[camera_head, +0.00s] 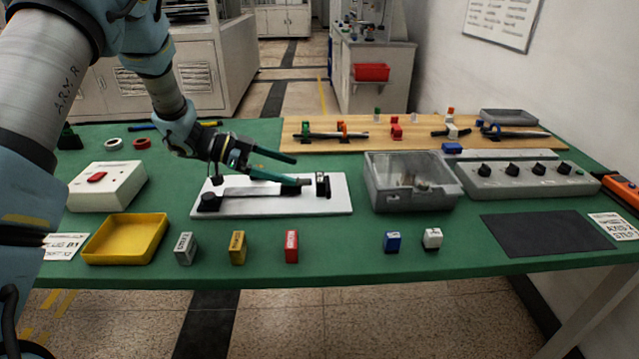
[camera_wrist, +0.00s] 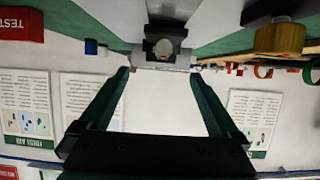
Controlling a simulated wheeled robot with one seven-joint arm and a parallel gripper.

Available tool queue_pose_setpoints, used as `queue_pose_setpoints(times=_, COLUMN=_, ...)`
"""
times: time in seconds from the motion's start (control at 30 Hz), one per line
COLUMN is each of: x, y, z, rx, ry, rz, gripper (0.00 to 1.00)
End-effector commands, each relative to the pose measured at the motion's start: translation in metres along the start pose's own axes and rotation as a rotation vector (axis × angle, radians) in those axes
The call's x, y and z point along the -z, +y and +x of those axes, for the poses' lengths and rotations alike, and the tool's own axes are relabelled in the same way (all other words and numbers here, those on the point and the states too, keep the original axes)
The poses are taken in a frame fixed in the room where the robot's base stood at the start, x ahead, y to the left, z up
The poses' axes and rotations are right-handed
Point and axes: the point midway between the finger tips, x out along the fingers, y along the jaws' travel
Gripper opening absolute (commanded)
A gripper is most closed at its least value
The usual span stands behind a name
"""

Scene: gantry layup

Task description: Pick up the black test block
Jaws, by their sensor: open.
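My gripper (camera_head: 302,171) is open, its two green fingers reaching to the right, above the white plate (camera_head: 335,205) in the head view. A small upright black piece (camera_head: 323,186) stands at the plate's right end, just beyond the fingertips; I cannot tell whether it is the test block or part of the fixture. A black knob (camera_head: 209,201) sits at the plate's left end. In the wrist view my gripper (camera_wrist: 158,72) has empty space between its fingers. A dark piece with a round grey front (camera_wrist: 163,45) lies beyond the tips.
In front stand a grey block (camera_head: 185,249), a yellow block (camera_head: 238,248), a red block (camera_head: 291,246), a blue block (camera_head: 392,242) and a white block (camera_head: 432,239). A yellow tray (camera_head: 94,257) is left; a grey bin (camera_head: 410,200) stands right of the plate.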

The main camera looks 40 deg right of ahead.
Motion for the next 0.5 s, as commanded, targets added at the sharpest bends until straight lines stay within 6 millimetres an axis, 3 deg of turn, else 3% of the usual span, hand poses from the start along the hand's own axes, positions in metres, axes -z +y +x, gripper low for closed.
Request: queue_pose_setpoints(times=0.5, x=0.004, y=0.000, z=0.059, rx=0.000, ry=0.000, rz=0.000, gripper=0.97)
